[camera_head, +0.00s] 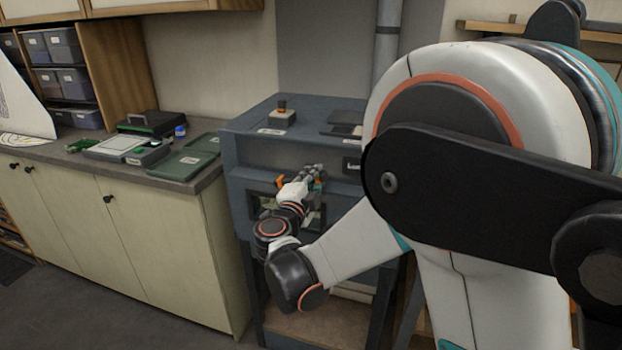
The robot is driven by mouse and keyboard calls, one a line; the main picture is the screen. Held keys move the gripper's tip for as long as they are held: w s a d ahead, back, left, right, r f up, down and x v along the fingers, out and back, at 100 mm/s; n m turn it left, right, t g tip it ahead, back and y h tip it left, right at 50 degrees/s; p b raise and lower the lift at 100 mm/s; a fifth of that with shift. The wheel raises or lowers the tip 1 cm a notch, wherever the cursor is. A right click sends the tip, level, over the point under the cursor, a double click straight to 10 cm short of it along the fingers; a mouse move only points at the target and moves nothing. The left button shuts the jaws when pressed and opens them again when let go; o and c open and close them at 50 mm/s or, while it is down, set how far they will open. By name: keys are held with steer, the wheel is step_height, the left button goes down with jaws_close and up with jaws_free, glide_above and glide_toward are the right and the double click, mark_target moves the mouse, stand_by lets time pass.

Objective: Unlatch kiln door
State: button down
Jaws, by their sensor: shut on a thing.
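The kiln (238,152) is a blue-grey box on a stand in the middle of the view. Its front door has a dark window (262,203), partly covered by my arm. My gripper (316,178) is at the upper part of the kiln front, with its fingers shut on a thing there. It is at the height where a latch or handle would sit, but my wrist and fingers hide that part. A small orange piece shows beside the fingers. I cannot tell the latch's position. The door looks closed.
On the kiln top are a small block with an orange-topped knob (282,112) and dark flat plates (343,122). A counter (95,155) at left holds green trays (183,163), a box (150,123) and a blue-capped jar (180,132). My arm covers the right side.

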steer(key=shift+f+m, duration=0.35)
steer(key=shift+m, duration=0.65)
steer(key=shift+d+b, duration=0.1)
steer(key=shift+b, duration=0.2)
steer(key=c, duration=1.4)
jaws_free()
steer(key=shift+c, duration=0.2)
steer(key=shift+s, duration=0.15)
steer(key=v, duration=1.2)
steer(key=shift+r, duration=0.1)
